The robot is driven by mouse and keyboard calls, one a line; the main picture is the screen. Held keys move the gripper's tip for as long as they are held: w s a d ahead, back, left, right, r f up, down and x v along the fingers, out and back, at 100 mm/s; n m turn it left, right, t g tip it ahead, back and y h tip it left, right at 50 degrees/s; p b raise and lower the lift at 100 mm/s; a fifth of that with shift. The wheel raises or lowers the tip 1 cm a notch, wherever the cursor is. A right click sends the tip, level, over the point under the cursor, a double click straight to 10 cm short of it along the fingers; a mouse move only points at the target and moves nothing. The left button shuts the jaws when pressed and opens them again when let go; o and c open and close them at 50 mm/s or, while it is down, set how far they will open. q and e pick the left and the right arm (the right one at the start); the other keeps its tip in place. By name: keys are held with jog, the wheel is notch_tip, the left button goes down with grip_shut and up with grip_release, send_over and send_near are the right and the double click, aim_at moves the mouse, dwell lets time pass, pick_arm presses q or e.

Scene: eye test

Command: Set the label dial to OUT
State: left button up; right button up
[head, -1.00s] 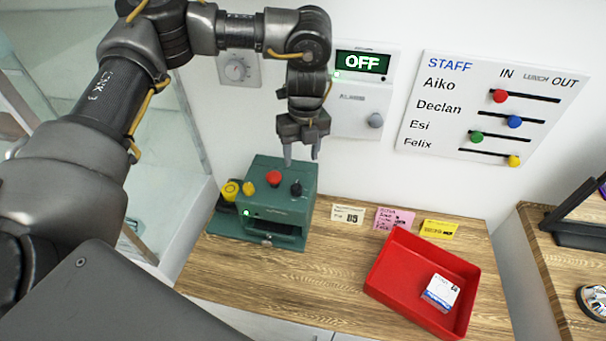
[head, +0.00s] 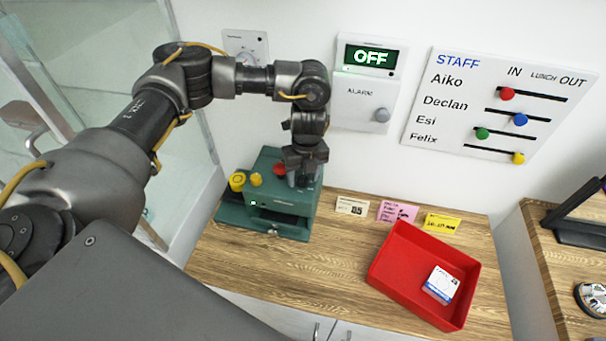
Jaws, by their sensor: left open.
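A green machine (head: 268,215) stands on the wooden counter against the wall. On its top are a red button (head: 280,169) and two yellow knobs, one (head: 256,180) near its left edge and a larger one (head: 237,182) on a lower part at the left. My left gripper (head: 303,184) is open, pointing down at the right of the machine's top, beside the red button. It hides the black knob there; I cannot tell whether the fingers touch it. No dial lettering is legible. My right gripper is not in view.
A red tray (head: 391,290) holding a white labelled box (head: 440,285) stands on the counter at the right. Several small cards stand behind it, including a pink one (head: 397,213). On the wall are an OFF display (head: 369,58) and a staff board (head: 447,140) with sliders.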

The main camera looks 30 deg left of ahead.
pick_arm(q)
jog(key=c, duration=1)
jog(key=shift+m, duration=0.9)
jog(key=m, duration=0.6)
jog(key=shift+m+b, duration=0.3)
jog(key=shift+m+t, duration=0.3)
jog(key=shift+m, duration=1.1)
jog(key=shift+b, duration=0.3)
